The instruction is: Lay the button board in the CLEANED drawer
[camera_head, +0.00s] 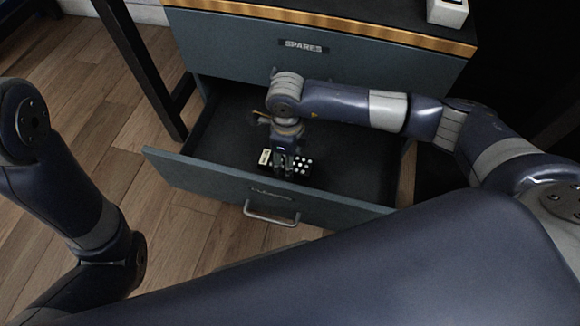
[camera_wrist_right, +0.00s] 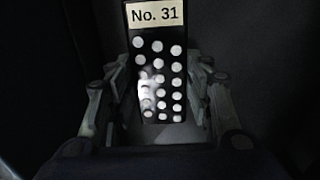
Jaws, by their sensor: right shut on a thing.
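The button board is black with several round white buttons and a cream label reading "No. 31". It shows in the head view (camera_head: 302,167) and in the right wrist view (camera_wrist_right: 158,60). My right gripper (camera_head: 287,172) reaches down inside the open lower drawer and is shut on the board. In the right wrist view the fingers (camera_wrist_right: 158,125) stand on both sides of the board. I cannot tell whether the board touches the drawer floor. The open drawer (camera_head: 345,182) is dark inside; the label on its front is too small to read. My left gripper is out of view.
Above the open drawer is a shut drawer labelled SPARES (camera_head: 304,46). A white block (camera_head: 447,12) stands on the dark top with a wooden edge. A dark table leg (camera_head: 145,70) stands at the left. The drawer's far left and right floor is bare.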

